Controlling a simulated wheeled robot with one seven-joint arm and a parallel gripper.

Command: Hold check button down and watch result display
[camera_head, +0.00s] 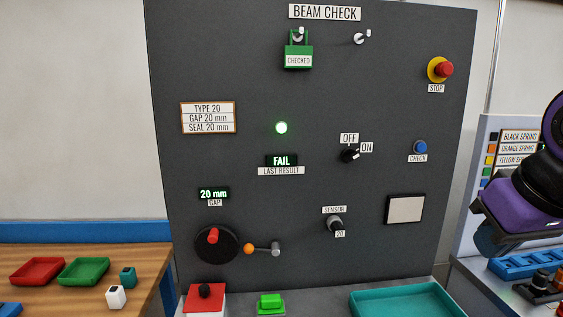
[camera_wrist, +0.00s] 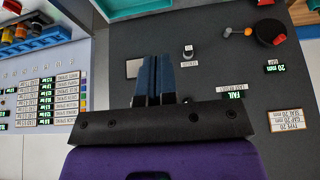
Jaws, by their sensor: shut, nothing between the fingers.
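The blue check button (camera_head: 420,146) sits on the right side of the dark panel, above its CHECK label. The result display (camera_head: 281,160) reads FAIL in the head view, above the LAST RESULT label. It also shows upside down in the wrist view (camera_wrist: 235,96). My gripper's two blue fingers (camera_wrist: 155,78) are together and empty in the wrist view. In the head view my purple arm end is at the right edge, right of and below the check button and apart from it. I cannot make out the button in the wrist view.
The off/on knob (camera_head: 349,156), sensor knob (camera_head: 335,224) and red stop button (camera_head: 444,69) stick out from the panel. A green CHECKED padlock (camera_head: 298,52) hangs at top. A teal tray (camera_head: 408,302) lies below.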

